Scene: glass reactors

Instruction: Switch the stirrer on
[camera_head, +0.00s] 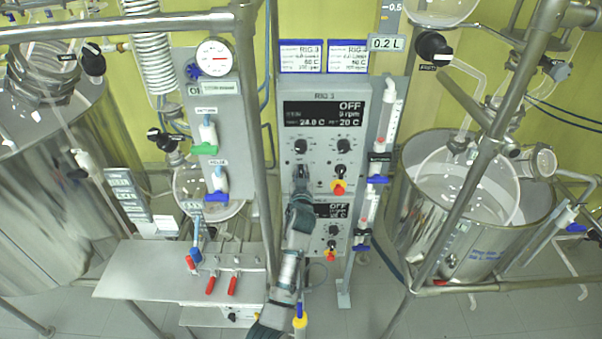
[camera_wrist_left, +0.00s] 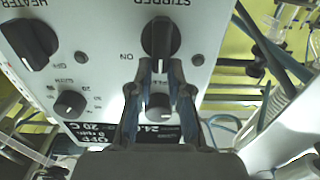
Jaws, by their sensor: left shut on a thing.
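The control box labelled RIG 3 (camera_head: 325,88) stands in the middle of the head view, and its display (camera_head: 323,114) reads OFF and 0 rpm. My left gripper (camera_head: 301,176) reaches up to its lower left part and hides the knob there. In the left wrist view the black stirrer knob (camera_wrist_left: 161,36) sits under the upside-down STIRRER label, its grip bar upright in the picture. The fingertips of my left gripper (camera_wrist_left: 160,68) are shut on that bar, one on each side. An ON mark (camera_wrist_left: 127,57) is to its left. My right gripper is not in view.
A HEATER knob (camera_wrist_left: 30,42) is beside the stirrer knob in the left wrist view. A second box (camera_head: 340,212) is below. Metal frame bars (camera_head: 248,90) and a steel vessel (camera_head: 440,235) flank the box.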

